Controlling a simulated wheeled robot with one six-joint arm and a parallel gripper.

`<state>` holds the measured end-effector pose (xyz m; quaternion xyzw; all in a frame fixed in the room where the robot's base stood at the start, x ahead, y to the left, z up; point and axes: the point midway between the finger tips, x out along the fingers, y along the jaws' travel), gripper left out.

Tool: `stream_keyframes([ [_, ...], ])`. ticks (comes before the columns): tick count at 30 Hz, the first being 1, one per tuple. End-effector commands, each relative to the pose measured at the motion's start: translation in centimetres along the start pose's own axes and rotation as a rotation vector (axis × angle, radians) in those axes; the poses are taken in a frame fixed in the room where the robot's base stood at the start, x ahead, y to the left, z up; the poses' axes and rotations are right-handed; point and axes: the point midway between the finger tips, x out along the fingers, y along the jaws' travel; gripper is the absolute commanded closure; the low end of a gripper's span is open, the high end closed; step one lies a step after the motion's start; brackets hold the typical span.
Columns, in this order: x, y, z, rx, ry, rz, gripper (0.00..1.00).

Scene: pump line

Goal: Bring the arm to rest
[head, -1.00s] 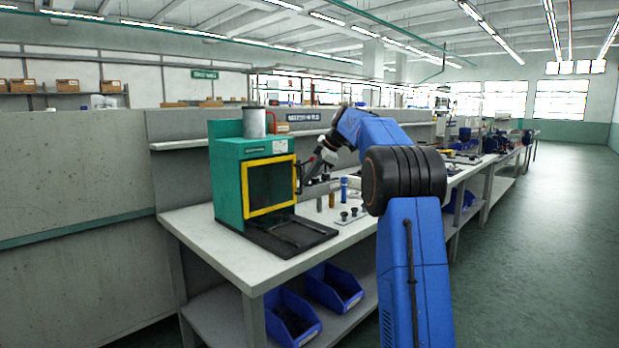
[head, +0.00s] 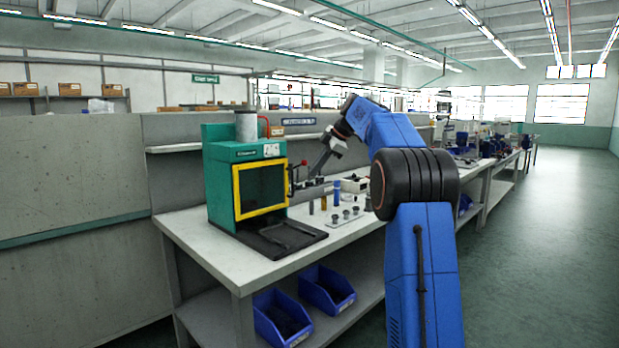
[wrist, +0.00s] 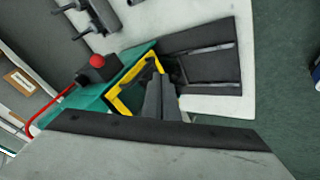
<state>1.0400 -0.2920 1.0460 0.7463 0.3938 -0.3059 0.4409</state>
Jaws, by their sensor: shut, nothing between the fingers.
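My blue arm reaches over the workbench (head: 190,238) and bends down at the wrist. My gripper (head: 318,172) hangs above the bench, just right of the green machine (head: 219,188); its fingertips are small and hard to make out there. In the wrist view, my gripper (wrist: 160,78) shows two dark fingers close together with nothing between them. Behind the fingers lie the machine's yellow door frame (wrist: 122,103) and its black base plate (wrist: 190,45). I cannot tell the exact gap between the gripper and the machine.
Blue bins (head: 328,290) sit on the lower shelf. The floor at right (head: 540,250) is clear.

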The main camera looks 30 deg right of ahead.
Motion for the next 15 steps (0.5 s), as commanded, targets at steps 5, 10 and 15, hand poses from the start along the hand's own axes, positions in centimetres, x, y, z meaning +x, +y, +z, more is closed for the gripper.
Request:
stream_keyframes([
  [5, -2.4, 0.3, 0.3, 0.0, 0.0, 0.001, 1.0],
  [10, -3.3, 0.3, 0.3, 0.0, 0.0, -0.001, 1.0],
  [15, -3.5, 0.3, 0.3, 0.001, 0.0, -0.001, 1.0],
])
